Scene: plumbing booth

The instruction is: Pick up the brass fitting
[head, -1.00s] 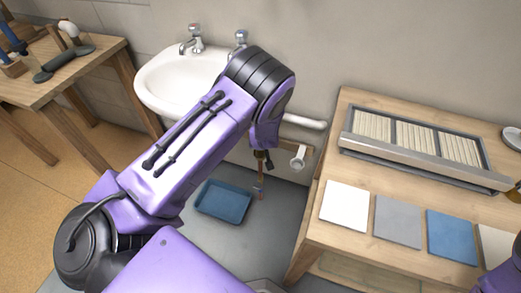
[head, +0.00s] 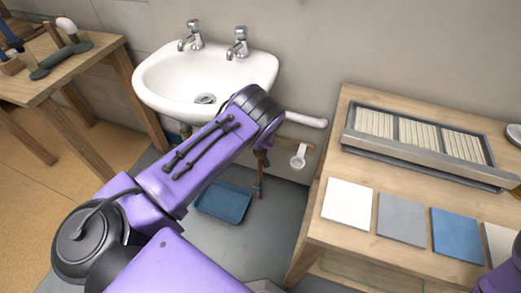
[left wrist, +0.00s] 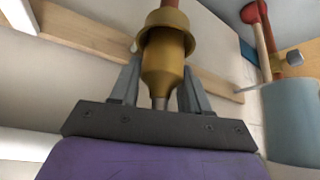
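The brass fitting (left wrist: 165,62) is in the left wrist view, with a wide collar and a reddish copper pipe on its far end. My left gripper (left wrist: 162,82) has its two grey fingers close in on either side of the fitting's narrower body, and looks shut on it. Its near stem runs down behind the gripper's palm. In the head view my left forearm reaches to below the basin's right side and hides most of the gripper. A thin brownish upright piece (head: 259,182) shows below it. My right gripper is out of view.
A white washbasin (head: 155,85) with two taps is on the wall. A blue tray (head: 222,203) lies on the floor below. A wooden bench (head: 325,240) with sample tiles is at the right, and a wooden table (head: 50,85) at the left. A white pipe (head: 305,119) sticks out beside the basin.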

